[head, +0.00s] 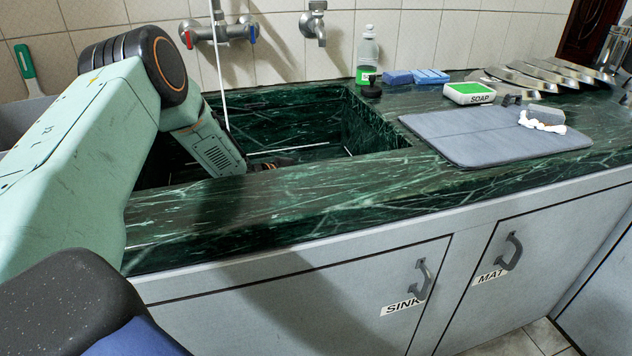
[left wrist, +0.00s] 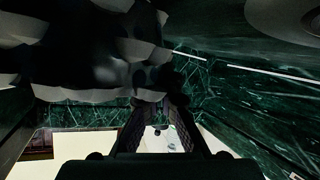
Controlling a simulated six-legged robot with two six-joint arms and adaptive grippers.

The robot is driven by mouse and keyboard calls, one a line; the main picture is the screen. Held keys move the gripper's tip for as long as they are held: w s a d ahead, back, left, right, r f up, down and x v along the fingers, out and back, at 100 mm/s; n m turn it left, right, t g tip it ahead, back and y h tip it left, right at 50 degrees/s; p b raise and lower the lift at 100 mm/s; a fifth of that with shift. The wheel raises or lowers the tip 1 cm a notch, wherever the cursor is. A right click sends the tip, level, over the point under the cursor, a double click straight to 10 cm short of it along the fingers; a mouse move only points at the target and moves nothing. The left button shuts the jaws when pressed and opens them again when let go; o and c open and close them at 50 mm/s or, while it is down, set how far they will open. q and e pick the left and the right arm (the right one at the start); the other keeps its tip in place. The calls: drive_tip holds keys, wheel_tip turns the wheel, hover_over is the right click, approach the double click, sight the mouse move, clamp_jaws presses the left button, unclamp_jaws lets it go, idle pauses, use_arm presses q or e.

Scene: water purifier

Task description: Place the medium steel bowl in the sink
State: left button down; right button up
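The sink (head: 375,125) is a dark green marble basin set in the counter. My left arm reaches down into it, and its gripper (head: 272,161) is low inside, mostly hidden by the arm link and front edge. In the left wrist view the dark fingers (left wrist: 160,103) lean close together at the tips, against or just in front of a dark, shiny shape (left wrist: 85,60) with curved grey edges. I cannot tell whether that shape is the medium steel bowl or whether the fingers grip it. No bowl is clearly seen in the head view. My right gripper is out of view.
A grey mat (head: 480,140) lies right of the sink, with a sponge-like item (head: 542,117) on it. A soap box (head: 469,93), blue sponges (head: 415,76), a bottle (head: 367,55) and metal pieces (head: 545,75) stand behind. Taps (head: 225,32) hang above the sink.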

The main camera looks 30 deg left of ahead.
use_arm(q)
drive_tip(key=c, duration=2)
unclamp_jaws()
drive_tip(key=shift+c, duration=0.2)
drive_tip(key=o, duration=0.5)
drive_tip(key=shift+s+a+r, duration=0.15)
drive_tip(key=shift+s, duration=0.05)
drive_tip(key=p+v, duration=0.4)
drive_tip(key=v, duration=0.2)
drive_tip(key=shift+r, duration=0.1)
drive_tip(key=shift+s+a+r, duration=0.1)
drive_tip(key=shift+s+a, duration=0.05)
drive_tip(key=shift+s, duration=0.35)
